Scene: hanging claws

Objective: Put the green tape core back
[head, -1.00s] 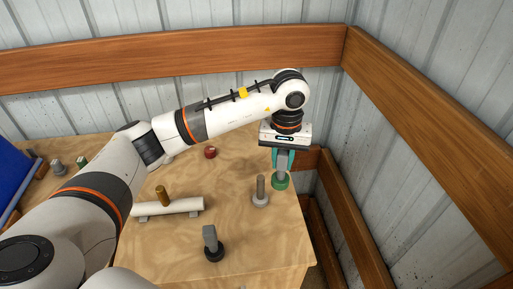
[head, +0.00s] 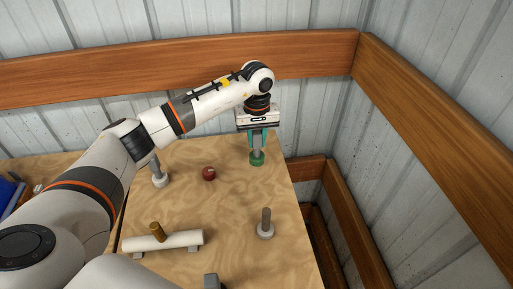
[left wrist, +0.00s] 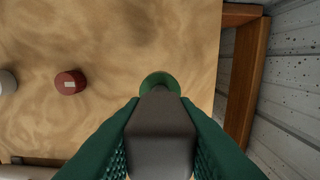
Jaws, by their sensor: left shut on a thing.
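My left gripper (head: 257,143) is over the back right part of the table and points down. It is shut on a grey upright piece with a round green base, which I take as the green tape core (head: 257,159). In the left wrist view the dark grey top (left wrist: 160,130) fills the space between the green fingers, and the green round base (left wrist: 159,80) shows beyond it. I cannot tell whether the base touches the table or hangs just above it. My right gripper is not in view.
On the wooden table (head: 215,215) are a red cylinder (head: 209,173), two grey posts with pale bases (head: 160,180) (head: 265,231), a white tube (head: 165,241) with a brown peg, and a grey piece at the front edge (head: 212,281). Wooden rails and a metal wall stand behind and right.

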